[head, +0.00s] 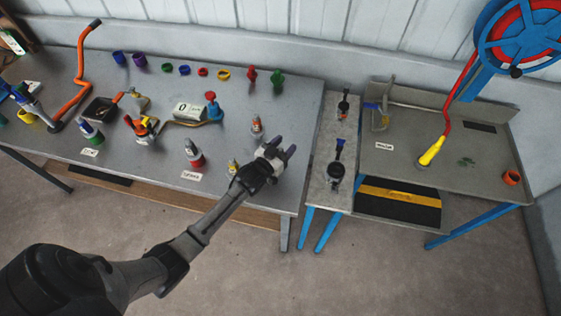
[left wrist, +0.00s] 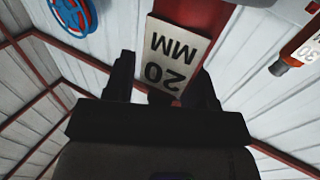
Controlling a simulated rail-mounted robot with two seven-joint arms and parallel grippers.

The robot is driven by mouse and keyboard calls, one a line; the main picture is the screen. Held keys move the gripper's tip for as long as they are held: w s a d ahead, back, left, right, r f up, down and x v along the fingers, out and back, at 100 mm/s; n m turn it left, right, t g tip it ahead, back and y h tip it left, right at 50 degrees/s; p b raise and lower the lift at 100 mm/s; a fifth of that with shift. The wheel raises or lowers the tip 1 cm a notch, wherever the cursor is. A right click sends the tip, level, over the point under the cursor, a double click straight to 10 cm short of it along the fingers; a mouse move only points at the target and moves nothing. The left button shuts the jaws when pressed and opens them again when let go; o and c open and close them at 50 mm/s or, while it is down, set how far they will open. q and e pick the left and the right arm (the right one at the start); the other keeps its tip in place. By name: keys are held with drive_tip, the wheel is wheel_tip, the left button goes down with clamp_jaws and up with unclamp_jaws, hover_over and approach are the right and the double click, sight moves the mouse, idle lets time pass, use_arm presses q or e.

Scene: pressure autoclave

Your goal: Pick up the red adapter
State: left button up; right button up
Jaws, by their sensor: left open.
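A small upright red piece (head: 251,77), which looks like the red adapter, stands at the back right of the grey table beside a similar green piece (head: 277,80). My left gripper (head: 279,149) is above the table's right part, nearer the front than the red piece and apart from it. Its fingers are spread, and I see nothing held in the head view. In the left wrist view the fingers (left wrist: 165,88) frame a white "20 MM" label on a red surface; I cannot tell what it belongs to. My right gripper is not in view.
The grey table (head: 300,110) holds coloured rings (head: 203,72), a scale (head: 188,110), an orange crank (head: 80,75) and several small bottles and fittings. A small bottle (head: 256,125) stands close to my left gripper. A narrow stand (head: 335,120) and a metal bench (head: 400,170) are at right.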

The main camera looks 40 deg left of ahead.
use_arm(q)
clamp_jaws()
idle(0.4)
